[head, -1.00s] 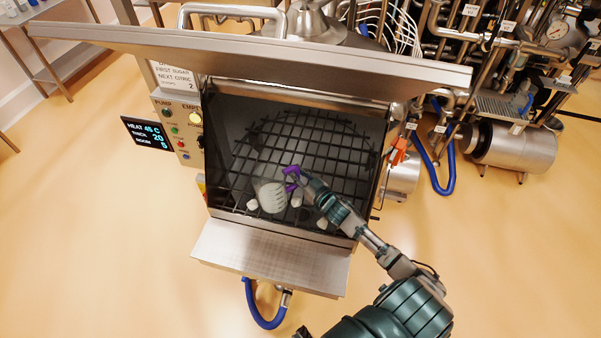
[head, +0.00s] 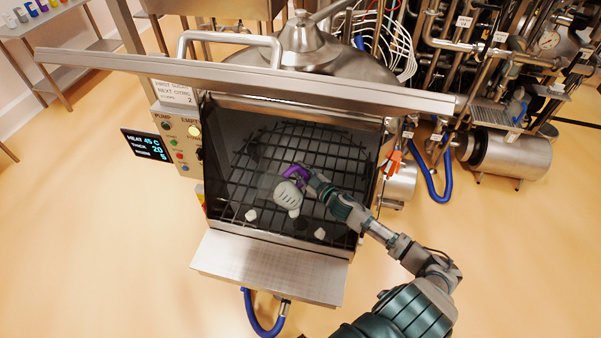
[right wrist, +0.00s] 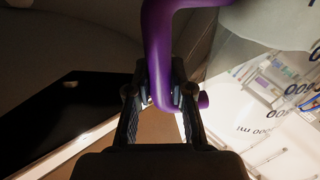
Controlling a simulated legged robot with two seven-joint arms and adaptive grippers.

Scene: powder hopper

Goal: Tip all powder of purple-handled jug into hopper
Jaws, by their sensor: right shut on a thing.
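The jug (head: 287,196) is pale and see-through with a purple handle (head: 296,172). It is held tilted over the dark grid inside the hopper (head: 225,130). My right gripper (head: 309,182) is shut on the purple handle. In the right wrist view the handle (right wrist: 160,60) passes between the fingers, and the jug's wall with printed marks (right wrist: 270,100) is at the right. White lumps lie on the grid, one at the left (head: 251,214) and one at the right (head: 320,233). How much powder is in the jug cannot be told. My left gripper is not in view.
The raised steel lid (head: 250,78) stands behind the hopper opening. A steel shelf (head: 270,267) juts out in front. A control panel (head: 180,140) with a display (head: 147,145) is at the left. Pipes and a steel motor (head: 505,155) are at the right.

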